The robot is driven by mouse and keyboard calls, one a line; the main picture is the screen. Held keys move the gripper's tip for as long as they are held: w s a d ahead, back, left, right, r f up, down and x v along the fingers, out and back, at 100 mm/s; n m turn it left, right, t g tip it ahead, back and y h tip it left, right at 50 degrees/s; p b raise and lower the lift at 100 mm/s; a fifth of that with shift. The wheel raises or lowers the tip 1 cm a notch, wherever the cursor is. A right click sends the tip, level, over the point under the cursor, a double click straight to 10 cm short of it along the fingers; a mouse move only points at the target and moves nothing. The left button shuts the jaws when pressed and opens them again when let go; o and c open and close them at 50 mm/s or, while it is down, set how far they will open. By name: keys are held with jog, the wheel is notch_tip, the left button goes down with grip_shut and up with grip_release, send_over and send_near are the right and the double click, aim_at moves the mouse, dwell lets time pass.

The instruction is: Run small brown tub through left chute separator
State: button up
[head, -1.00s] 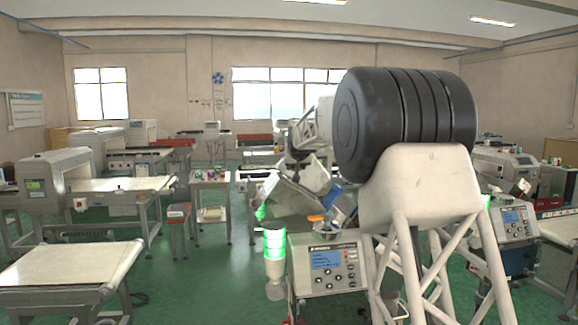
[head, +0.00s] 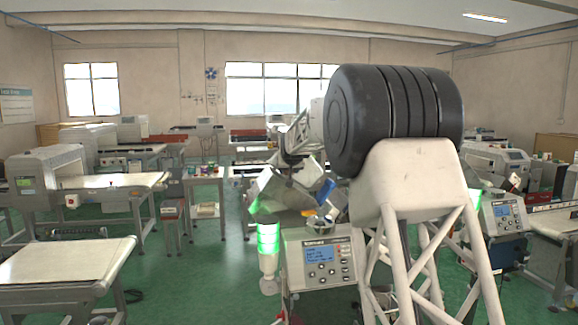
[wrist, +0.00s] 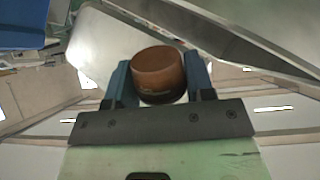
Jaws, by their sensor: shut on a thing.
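In the wrist view a small brown tub (wrist: 158,72) sits between the two dark blue fingers of my gripper (wrist: 158,62). The gripper is shut on it. The tub's round, flat face and part of its side show. Pale metal sheets of a chute (wrist: 105,45) lie close beyond the tub. In the head view the left separator shows its control panel (head: 322,262), a green-lit column (head: 268,240) and a tilted metal chute (head: 280,190). My arm covers much of that area, and I cannot make out the tub there.
A second separator panel (head: 505,216) stands at the right, partly behind my arm. A conveyor table (head: 65,262) is at the front left, with a tunnel detector (head: 45,180) behind it. Green floor (head: 195,280) is open between them. A blue thing (wrist: 22,25) is at the wrist view's upper left.

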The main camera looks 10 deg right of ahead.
jog(key=shift+f, duration=0.2)
jog(key=o, duration=1)
jog(key=v, duration=0.7)
jog(key=shift+s+r, duration=0.3)
